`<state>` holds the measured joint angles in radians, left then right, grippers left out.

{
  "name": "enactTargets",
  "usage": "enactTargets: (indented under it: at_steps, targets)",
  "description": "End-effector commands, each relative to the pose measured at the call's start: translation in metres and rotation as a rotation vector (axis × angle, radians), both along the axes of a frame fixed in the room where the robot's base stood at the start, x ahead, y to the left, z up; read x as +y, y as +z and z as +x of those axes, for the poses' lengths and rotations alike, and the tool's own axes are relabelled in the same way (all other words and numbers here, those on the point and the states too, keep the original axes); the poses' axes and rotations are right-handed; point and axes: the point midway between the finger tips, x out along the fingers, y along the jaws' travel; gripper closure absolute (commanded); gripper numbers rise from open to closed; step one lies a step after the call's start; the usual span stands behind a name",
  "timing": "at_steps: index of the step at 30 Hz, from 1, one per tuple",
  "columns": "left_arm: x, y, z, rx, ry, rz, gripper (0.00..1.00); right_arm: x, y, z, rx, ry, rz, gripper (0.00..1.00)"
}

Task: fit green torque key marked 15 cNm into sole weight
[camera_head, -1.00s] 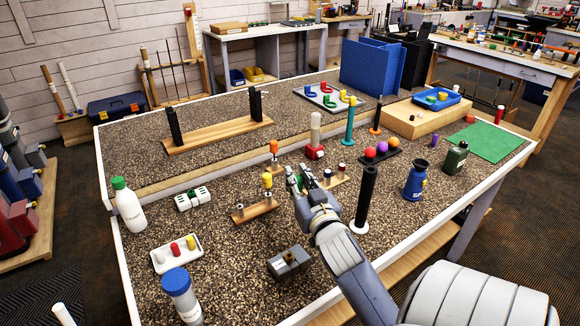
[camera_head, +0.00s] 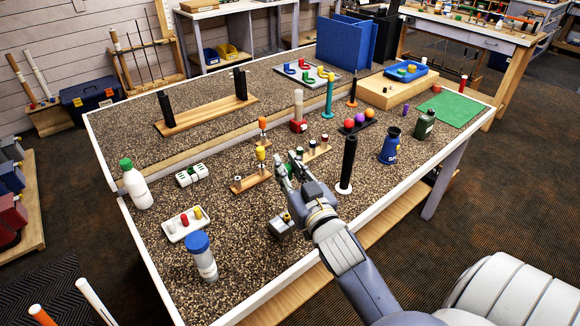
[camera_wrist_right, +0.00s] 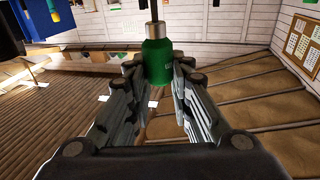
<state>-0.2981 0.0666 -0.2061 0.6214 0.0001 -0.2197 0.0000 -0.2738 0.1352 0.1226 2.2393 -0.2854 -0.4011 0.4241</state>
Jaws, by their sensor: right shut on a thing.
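My right gripper (camera_head: 287,170) is over the front middle of the bench, shut on the green torque key (camera_wrist_right: 158,62). In the head view the fingers largely hide the key. I cannot make out the sole weight. My left gripper is not in view.
A wooden stand (camera_head: 240,187) with a yellow-topped tool (camera_head: 261,153) is left of the gripper. A black post (camera_head: 347,165) stands close on the right. A white tray (camera_head: 172,236) and a blue-capped bottle (camera_head: 201,258) are at front left. Bare bench lies between the bottle and grey block.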

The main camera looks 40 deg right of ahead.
Motion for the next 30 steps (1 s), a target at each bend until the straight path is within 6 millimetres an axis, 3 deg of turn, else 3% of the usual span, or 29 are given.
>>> enactTargets:
  at_steps: [5,12,21,30]
  targets:
    - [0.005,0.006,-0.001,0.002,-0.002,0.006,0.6,0.0,0.002,0.0,0.001,0.0,0.001,1.0]
    - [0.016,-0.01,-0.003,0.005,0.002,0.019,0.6,0.0,-0.019,0.0,0.0,0.0,0.0,1.0]
    - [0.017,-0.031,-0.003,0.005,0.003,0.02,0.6,0.0,-0.048,0.0,0.001,0.0,0.0,1.0]
    - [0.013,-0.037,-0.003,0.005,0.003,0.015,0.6,0.0,-0.058,0.0,0.0,0.0,0.0,1.0]
